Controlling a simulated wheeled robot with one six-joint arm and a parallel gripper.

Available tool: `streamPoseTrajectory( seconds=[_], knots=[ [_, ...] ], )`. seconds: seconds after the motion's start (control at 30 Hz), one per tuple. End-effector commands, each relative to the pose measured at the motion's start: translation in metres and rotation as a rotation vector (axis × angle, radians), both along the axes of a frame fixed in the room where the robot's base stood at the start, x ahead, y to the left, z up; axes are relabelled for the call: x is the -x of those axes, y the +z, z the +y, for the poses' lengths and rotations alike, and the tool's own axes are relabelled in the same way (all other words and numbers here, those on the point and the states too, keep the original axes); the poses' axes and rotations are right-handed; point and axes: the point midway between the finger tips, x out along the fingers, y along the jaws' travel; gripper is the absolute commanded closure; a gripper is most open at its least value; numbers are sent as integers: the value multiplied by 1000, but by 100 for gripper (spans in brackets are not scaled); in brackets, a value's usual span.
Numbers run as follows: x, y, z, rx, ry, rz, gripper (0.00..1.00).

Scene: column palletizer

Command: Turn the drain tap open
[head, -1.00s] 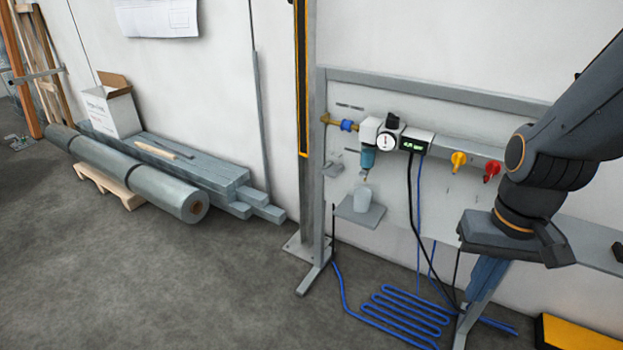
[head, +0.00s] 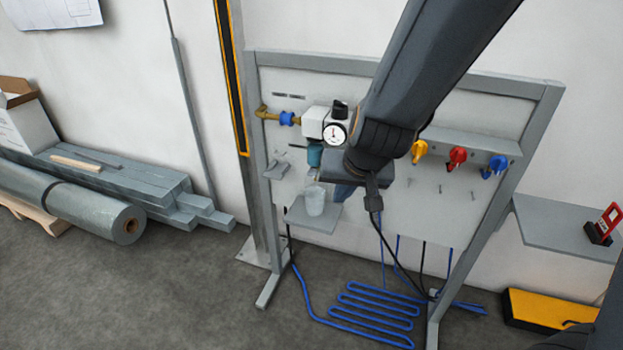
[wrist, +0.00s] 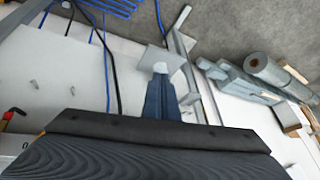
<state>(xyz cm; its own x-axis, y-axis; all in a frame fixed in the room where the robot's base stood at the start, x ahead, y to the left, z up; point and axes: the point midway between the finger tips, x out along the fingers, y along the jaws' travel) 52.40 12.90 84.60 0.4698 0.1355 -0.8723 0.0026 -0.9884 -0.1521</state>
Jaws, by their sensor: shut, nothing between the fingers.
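The filter unit on the panel has a teal bowl (head: 315,155) below a grey and white head with a round gauge (head: 334,133). The drain tap at the bowl's lower end is mostly hidden or too small to tell. A translucent cup (head: 315,200) stands on a small grey shelf (head: 301,220) below the bowl. My gripper (head: 343,194) is shut and empty, just right of the bowl and cup in the head view. In the wrist view its blue fingers (wrist: 160,82) are together and overlap the cup (wrist: 160,67); contact cannot be told.
A black cable and blue hoses hang below. A blue coiled hose (head: 375,305) lies on the floor. A grey shelf (head: 560,232) is at right.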

Motion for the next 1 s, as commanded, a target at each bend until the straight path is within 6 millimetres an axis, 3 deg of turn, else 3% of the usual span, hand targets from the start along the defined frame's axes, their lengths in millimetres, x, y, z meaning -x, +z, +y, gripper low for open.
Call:
streamPoseTrajectory(
  seconds=[0.03,0.1,0.2,0.3,0.5,0.73,0.87,1.0],
  knots=[
    [-21,-12,23,-8,-10,-76,100],
    [-49,-14,47,-10,-49,-196,100],
    [-77,-16,72,12,-118,-357,100],
    [-91,-17,88,63,-196,-502,100],
    [-87,-13,99,198,-324,-708,100],
    [-76,-7,97,285,-390,-800,100],
    [-85,-8,93,291,-396,-805,100],
    [-106,-14,84,291,-398,-804,100]
  ],
)
